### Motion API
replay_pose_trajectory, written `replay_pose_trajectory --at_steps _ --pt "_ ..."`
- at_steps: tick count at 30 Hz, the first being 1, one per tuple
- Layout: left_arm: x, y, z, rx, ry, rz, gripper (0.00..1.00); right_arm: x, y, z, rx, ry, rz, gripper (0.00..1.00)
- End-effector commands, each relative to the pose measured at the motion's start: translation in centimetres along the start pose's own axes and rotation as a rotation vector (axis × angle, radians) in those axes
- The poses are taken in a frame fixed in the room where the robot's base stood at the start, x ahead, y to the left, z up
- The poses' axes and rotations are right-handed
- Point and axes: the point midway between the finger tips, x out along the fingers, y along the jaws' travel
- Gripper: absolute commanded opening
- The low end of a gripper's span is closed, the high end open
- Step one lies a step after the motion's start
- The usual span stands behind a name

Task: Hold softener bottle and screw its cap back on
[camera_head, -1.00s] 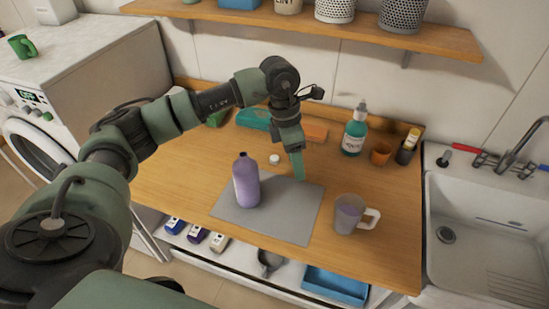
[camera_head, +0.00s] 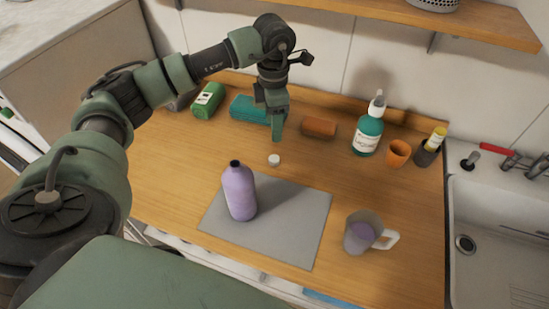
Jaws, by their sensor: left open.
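The purple softener bottle (camera_head: 240,193) stands upright and uncapped on a grey mat (camera_head: 300,222), its dark neck showing. A small white cap (camera_head: 274,160) lies on the wooden counter behind the mat, to the right of the bottle. My left gripper (camera_head: 277,138) points down just above and behind the cap, apart from it. It is open and empty, though its fingers overlap in this view. My right gripper is not in view.
Along the back are a green pack (camera_head: 207,101), a teal item (camera_head: 248,109), a brown block (camera_head: 319,127), a teal pump bottle (camera_head: 368,133) and an orange cup (camera_head: 398,153). A sink (camera_head: 490,240) is at right.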

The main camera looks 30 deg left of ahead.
Motion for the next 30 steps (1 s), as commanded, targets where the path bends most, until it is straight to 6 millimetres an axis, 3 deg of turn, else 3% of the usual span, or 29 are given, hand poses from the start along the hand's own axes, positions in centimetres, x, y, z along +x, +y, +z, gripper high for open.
replay_pose_trajectory --at_steps 1,12,25,30 --pt "1.3 0.0 0.0 0.0 0.0 0.0 0.53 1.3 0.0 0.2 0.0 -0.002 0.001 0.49" --pt "5.3 0.0 0.0 0.0 -0.001 0.0 0.53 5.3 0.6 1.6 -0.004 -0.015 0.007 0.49" --pt "5.4 0.0 0.0 0.0 -0.001 -0.001 0.53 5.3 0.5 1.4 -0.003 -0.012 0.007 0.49" --pt "6.6 0.0 0.0 0.0 0.001 -0.003 0.53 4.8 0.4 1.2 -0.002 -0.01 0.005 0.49"
